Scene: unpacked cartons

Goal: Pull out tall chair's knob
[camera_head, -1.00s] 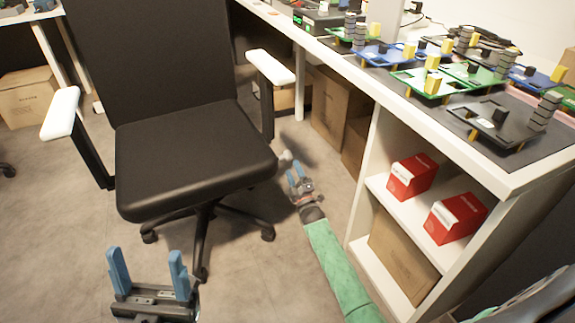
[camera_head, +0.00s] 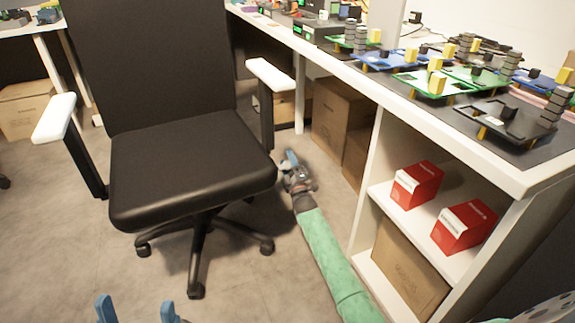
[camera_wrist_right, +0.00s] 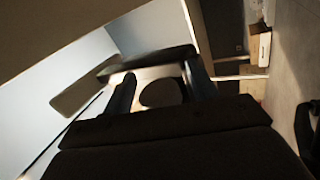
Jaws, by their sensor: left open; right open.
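The tall black chair (camera_head: 190,165) with white armrests stands at left centre. My right gripper (camera_head: 290,160) is low beside the right edge of its seat, with its blue fingers close to the seat's underside. In the right wrist view, the open fingers of this gripper (camera_wrist_right: 162,88) stand on both sides of a dark rounded piece (camera_wrist_right: 160,95), which looks like the knob. Contact cannot be told. The knob is not clear in the head view. My left gripper (camera_head: 137,310) is open and empty at the bottom edge, with only its blue fingertips showing.
A white desk (camera_head: 470,150) with circuit boards runs along the right. Its shelf holds red boxes (camera_head: 417,184) and a carton (camera_head: 408,268). Cartons (camera_head: 340,118) stand under the desk behind my right gripper. The grey floor in front of the chair is open.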

